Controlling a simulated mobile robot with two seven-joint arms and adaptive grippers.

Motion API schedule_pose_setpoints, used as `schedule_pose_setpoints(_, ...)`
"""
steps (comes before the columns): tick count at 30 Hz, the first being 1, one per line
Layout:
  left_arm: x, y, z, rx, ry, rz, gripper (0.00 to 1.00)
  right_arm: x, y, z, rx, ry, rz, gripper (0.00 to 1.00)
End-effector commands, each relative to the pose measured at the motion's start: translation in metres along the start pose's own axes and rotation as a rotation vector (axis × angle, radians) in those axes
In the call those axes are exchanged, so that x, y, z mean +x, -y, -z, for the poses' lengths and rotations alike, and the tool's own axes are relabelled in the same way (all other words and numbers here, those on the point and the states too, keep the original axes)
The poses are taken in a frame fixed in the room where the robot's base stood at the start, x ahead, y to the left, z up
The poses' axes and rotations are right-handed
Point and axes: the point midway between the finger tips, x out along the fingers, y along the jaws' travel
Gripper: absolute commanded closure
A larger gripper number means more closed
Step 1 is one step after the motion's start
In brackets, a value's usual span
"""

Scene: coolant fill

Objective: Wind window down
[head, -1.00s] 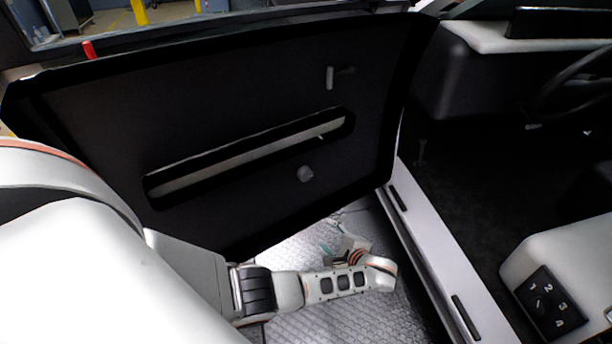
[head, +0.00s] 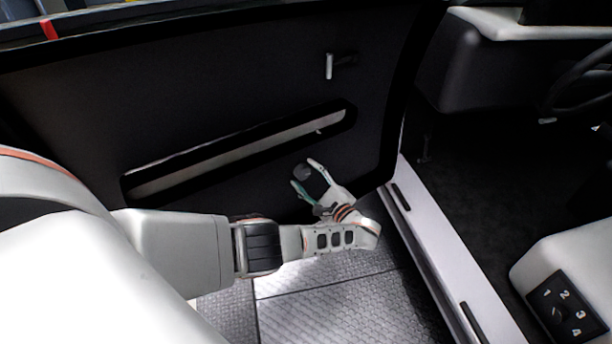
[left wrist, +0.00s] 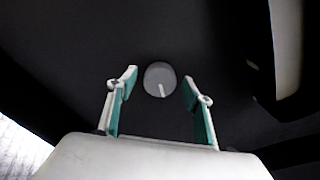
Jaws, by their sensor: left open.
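A round grey knob (head: 301,171) sits low on the dark inner door panel (head: 240,110). In the left wrist view the knob (left wrist: 160,78) shows a pale line on its face and lies just beyond the fingertips, between them. My left gripper (head: 306,175) is open with its fingers pointing at the knob; it also shows in the left wrist view (left wrist: 160,86). I cannot tell whether a finger touches the knob. The window edge (head: 150,12) runs along the door's top. My right gripper is not in view.
A long slot-shaped recess (head: 240,153) crosses the door above the knob. A door handle (head: 333,65) sits higher up. Textured floor (head: 340,300) lies below.

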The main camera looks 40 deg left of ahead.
Motion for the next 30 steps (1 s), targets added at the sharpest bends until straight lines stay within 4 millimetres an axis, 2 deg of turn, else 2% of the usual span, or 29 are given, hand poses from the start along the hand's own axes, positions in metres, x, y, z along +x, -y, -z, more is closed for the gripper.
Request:
schedule_pose_setpoints(10, 0.0057, 0.0001, -0.0002, 0.0, 0.0, 0.001, 0.49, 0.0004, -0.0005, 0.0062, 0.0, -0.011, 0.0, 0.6)
schedule_pose_setpoints(11, 0.0057, 0.0001, -0.0002, 0.0, 0.0, 0.001, 0.54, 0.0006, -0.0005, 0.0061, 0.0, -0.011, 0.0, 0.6)
schedule_pose_setpoints(12, 0.0056, 0.0001, -0.0001, 0.0, 0.0, 0.001, 0.65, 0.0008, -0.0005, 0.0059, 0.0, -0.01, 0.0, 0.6)
schedule_pose_setpoints(15, 0.0055, 0.0, -0.0001, 0.0, 0.0, 0.0, 0.88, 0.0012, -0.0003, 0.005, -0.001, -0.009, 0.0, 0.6)
schedule_pose_setpoints(24, 0.0053, 0.0, -0.0001, 0.016, 0.0, 0.0, 0.87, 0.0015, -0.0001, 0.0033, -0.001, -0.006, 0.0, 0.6)
schedule_pose_setpoints(30, 0.0049, 0.0002, -0.0001, 0.094, -0.001, -0.001, 0.87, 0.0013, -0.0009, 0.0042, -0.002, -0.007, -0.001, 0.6)
